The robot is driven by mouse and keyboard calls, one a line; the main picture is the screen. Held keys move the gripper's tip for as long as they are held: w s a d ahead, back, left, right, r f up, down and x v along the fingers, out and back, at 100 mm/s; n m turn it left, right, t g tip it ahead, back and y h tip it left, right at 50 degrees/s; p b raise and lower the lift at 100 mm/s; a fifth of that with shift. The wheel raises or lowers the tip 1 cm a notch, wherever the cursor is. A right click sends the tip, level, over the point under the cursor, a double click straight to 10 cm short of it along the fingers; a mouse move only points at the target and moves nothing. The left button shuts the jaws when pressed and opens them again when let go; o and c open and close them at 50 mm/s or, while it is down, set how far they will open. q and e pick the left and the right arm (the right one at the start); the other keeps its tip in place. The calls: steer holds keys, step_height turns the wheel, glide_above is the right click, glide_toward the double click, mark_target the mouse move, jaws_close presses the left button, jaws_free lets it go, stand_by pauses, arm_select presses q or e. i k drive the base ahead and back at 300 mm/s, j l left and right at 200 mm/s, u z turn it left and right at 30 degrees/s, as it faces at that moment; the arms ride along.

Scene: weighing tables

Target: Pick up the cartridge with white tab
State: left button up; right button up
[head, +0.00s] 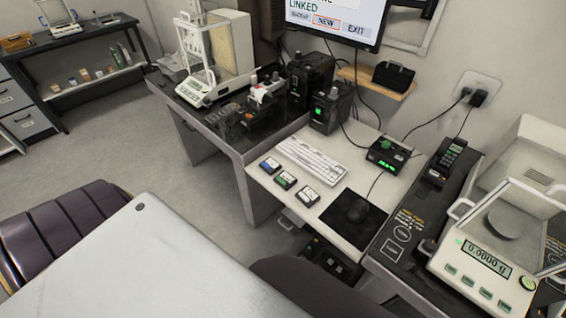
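Three small dark cartridges with coloured tabs lie in a diagonal row on the white desk (262,187), in front of the keyboard. The cartridge with the white tab (307,196) is the nearest and rightmost, close to the left edge of the black mouse mat. The cartridge with the green tab (285,180) lies in the middle. The cartridge with the blue tab (269,165) is the farthest left. All three lie apart from each other. Neither of my grippers is in view.
A white keyboard (312,158) lies behind the cartridges. A mouse (357,210) rests on the mat (338,222). A balance (490,262) reading 0.0000 g stands at right. A small box with a green display (388,153) sits behind the mat. A monitor (335,18) hangs above.

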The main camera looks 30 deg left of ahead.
mark_target(307, 196)
steer(key=u, duration=1.05)
